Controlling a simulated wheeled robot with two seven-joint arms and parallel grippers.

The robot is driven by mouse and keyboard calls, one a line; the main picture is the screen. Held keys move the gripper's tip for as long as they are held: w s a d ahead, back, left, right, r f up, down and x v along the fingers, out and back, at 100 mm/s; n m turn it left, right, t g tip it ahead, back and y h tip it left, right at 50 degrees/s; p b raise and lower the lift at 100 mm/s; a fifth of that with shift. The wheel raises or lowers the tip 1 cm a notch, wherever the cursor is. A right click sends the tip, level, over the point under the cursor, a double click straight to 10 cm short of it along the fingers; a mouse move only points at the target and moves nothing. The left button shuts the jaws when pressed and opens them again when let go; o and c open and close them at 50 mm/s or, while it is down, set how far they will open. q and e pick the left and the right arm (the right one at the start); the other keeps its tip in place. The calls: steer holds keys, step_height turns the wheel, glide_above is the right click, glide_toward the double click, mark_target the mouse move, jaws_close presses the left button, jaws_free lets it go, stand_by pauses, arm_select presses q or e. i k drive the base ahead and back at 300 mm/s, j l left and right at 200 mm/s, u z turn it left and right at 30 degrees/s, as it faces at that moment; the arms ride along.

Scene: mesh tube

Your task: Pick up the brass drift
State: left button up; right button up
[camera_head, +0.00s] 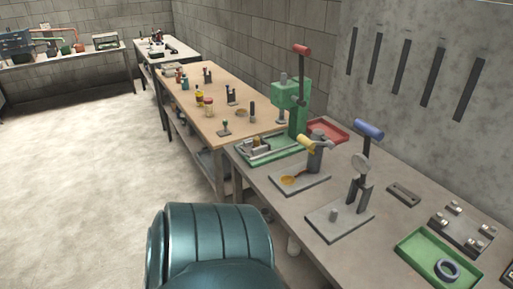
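I cannot make out the brass drift for certain. A small tan and grey piece (259,146) lies in the green tray at the foot of a green press, too small to identify. A yellow cylinder (306,144) tops a grey bench tool on the near bench; it looks like a handle. Neither of my grippers is in view. A large teal rounded part at the bottom middle looks like part of my own body and hides the floor there.
The near grey bench (285,219) carries a green press (291,94) with a red-tipped lever, a blue-handled tool (369,130), a red tray (329,126) and a green tray (420,270) holding a ring. A wooden bench (190,118) stands beyond. The floor (75,185) at left is clear.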

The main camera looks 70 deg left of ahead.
mark_target(255, 140)
steer(key=i+u, duration=0.15)
steer(key=u, duration=2.3)
